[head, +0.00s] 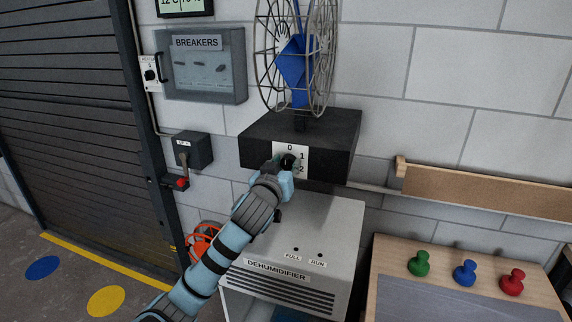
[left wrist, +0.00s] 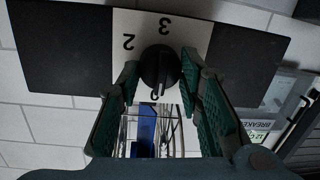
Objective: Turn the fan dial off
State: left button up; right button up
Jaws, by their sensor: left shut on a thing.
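The fan dial (head: 289,159) is a round black knob on a white plate (head: 279,150) on the front of the black fan base (head: 330,130). In the head view 0 is at the top of the plate, with 1 and 2 on the right. My left gripper (head: 287,164) is at the dial and partly covers it. In the left wrist view the dial (left wrist: 160,64) sits between the green fingers of my left gripper (left wrist: 161,72), shut on it; 2 and 3 show upside down. My right gripper is not in view.
The caged blue-bladed fan (head: 296,65) stands on the base. A dehumidifier (head: 325,235) is below. A breaker box (head: 200,65) and a red-handled switch (head: 190,152) are on the left wall. A table with green (head: 419,264), blue (head: 465,272) and red (head: 512,281) pegs is at right.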

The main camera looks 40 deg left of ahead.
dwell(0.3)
pick_arm(q)
jog(key=o, duration=1.2)
jog(key=shift+c, duration=0.2)
jog(key=v, duration=0.7)
jog(key=shift+s, duration=0.3)
jog(key=shift+w, duration=0.1)
